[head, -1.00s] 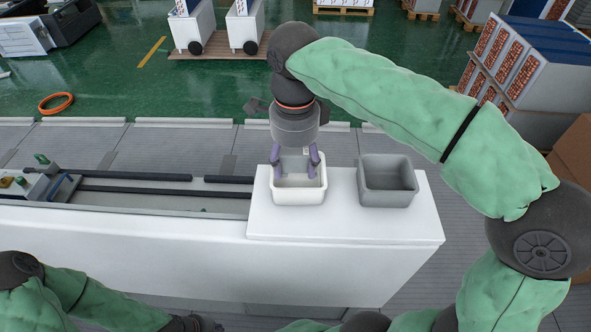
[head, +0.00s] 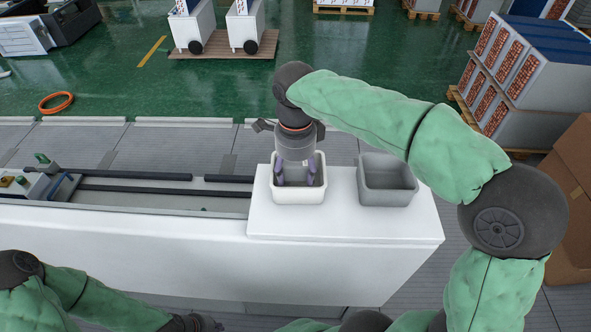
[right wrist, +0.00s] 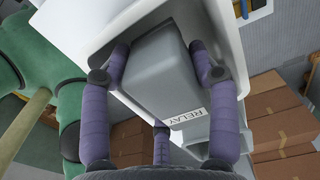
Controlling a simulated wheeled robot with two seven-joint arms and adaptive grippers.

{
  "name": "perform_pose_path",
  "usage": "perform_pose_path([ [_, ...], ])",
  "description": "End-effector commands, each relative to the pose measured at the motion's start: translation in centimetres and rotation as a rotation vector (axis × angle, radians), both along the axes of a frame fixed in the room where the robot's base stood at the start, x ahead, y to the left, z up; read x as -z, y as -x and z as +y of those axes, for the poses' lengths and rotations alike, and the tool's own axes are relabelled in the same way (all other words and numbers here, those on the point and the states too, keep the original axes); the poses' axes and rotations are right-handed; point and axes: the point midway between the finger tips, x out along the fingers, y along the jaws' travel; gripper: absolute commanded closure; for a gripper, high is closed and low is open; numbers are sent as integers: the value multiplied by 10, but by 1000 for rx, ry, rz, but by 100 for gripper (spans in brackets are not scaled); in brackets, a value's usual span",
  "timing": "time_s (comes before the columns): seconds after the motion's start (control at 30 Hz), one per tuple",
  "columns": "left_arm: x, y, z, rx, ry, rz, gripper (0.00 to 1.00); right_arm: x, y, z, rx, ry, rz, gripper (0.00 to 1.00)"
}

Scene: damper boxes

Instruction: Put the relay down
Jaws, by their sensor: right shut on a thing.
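The relay (right wrist: 158,75) is a grey box with a white label reading RELAY, seen in the right wrist view. My right gripper (head: 297,180) is shut on it, with purple fingers on both sides of it. In the head view the gripper points down and its fingers reach inside the white bin (head: 296,194). In the right wrist view the white bin's wall (right wrist: 228,55) surrounds the far part of the relay; whether the relay touches the floor cannot be told. My left gripper (head: 207,323) is low at the left, its jaws unclear.
A grey bin (head: 387,193) stands close to the right of the white bin, on the same white counter (head: 345,228). It looks empty. A channel with dark rails (head: 135,190) runs left of the bins. The counter's front is clear.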

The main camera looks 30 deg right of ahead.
Motion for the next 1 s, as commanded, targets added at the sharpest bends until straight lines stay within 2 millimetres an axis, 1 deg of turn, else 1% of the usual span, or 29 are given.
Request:
perform_pose_path([
  [0.5, 8, 0, 0, 0, 0, 0, 100, 12, 0, 0, 1, 0, 0, 98],
  [0.6, 7, 0, 0, 0, 0, 0, 100, 12, 0, 0, 1, 0, 0, 98],
  [0.63, 7, 0, 0, 0, 0, 0, 100, 12, 0, 0, 0, 0, 1, 31],
  [0.67, 7, 0, 0, 0, 0, 0, 100, 12, 0, 0, 0, 0, 1, 29],
  [1.0, 6, 0, 0, 0, 0, 0, 100, 10, 0, 0, 0, 0, 0, 29],
])
